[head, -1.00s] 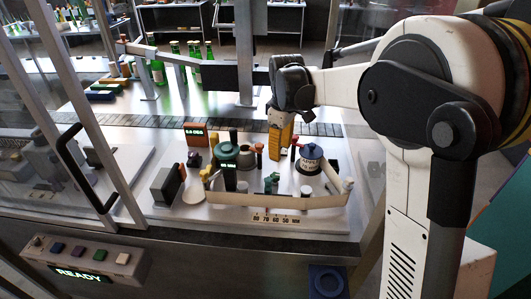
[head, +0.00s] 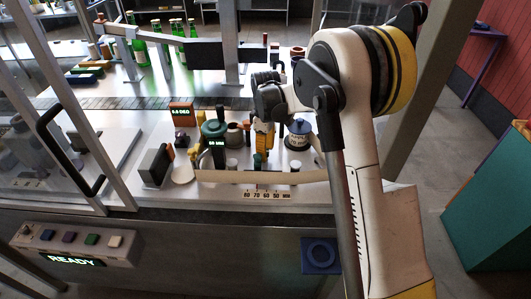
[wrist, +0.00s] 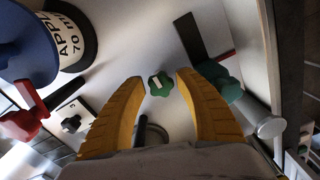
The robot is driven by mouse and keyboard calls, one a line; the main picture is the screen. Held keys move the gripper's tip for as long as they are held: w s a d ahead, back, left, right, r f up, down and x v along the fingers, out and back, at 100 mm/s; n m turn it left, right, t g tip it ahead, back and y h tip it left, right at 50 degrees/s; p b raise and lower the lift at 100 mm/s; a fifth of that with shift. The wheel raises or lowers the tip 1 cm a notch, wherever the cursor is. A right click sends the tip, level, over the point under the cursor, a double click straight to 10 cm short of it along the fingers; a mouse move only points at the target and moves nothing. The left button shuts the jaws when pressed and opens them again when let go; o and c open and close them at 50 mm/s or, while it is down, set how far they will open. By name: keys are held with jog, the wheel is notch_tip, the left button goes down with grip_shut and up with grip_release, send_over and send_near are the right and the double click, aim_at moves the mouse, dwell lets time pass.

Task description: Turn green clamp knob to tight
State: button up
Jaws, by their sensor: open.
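The green clamp knob (wrist: 160,85) is a small lobed knob with a pale bar mark on top, seen from above in the wrist view. My gripper (wrist: 160,78) is open, with one yellow finger on each side of the knob and a gap to it on both sides. I cannot tell whether the fingertips are down at knob height. In the head view my gripper (head: 264,148) points down over the station between the teal-topped unit and the blue reel. The knob cannot be clearly made out there.
A pale strip (head: 225,176) runs along the front above a numbered scale. A silver round post (wrist: 270,127) stands at right.

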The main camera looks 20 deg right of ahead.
jog(key=shift+f, duration=0.1)
grip_shut()
jog(key=shift+m, duration=0.3)
jog(key=m, duration=0.3)
jog(key=shift+m+b, duration=0.4)
jog(key=m, duration=0.4)
jog(key=shift+s+a+m+b, duration=0.1)
jog(key=shift+a+m+b, duration=0.05)
jog(key=shift+m+b, duration=0.15)
jog(key=m, duration=0.4)
jog(key=shift+a+m+b, duration=0.1)
jog(key=shift+m+b, duration=0.25)
jog(key=shift+m, duration=2.05)
